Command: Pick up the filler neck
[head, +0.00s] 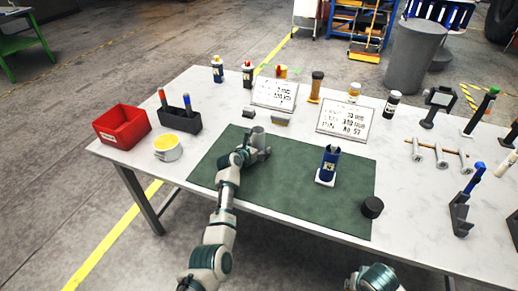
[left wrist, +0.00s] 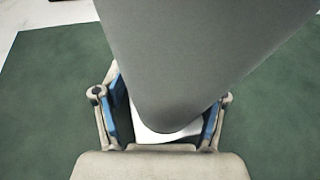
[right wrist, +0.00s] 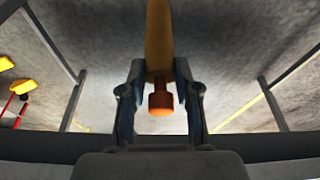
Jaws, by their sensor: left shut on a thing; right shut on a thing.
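The filler neck, which I take to be the grey tapered piece (head: 258,136), stands at the back-left part of the green mat in the head view. It fills the upper middle of the left wrist view (left wrist: 190,60), with a white part showing below its rounded end. My left gripper (head: 259,153) is shut on it, with blue pads on either side (left wrist: 162,115). My right gripper (right wrist: 158,98) is shut on a yellow bar with an orange-brown end (right wrist: 160,98). The right gripper's fingers do not show in the head view.
The green mat (head: 290,195) also bears a blue holder on a white base (head: 328,165) and a black puck (head: 372,207). A red bin (head: 121,125), a yellow-topped tin (head: 167,149) and a dark pen holder (head: 180,120) stand left. Two signs (head: 346,121) stand behind.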

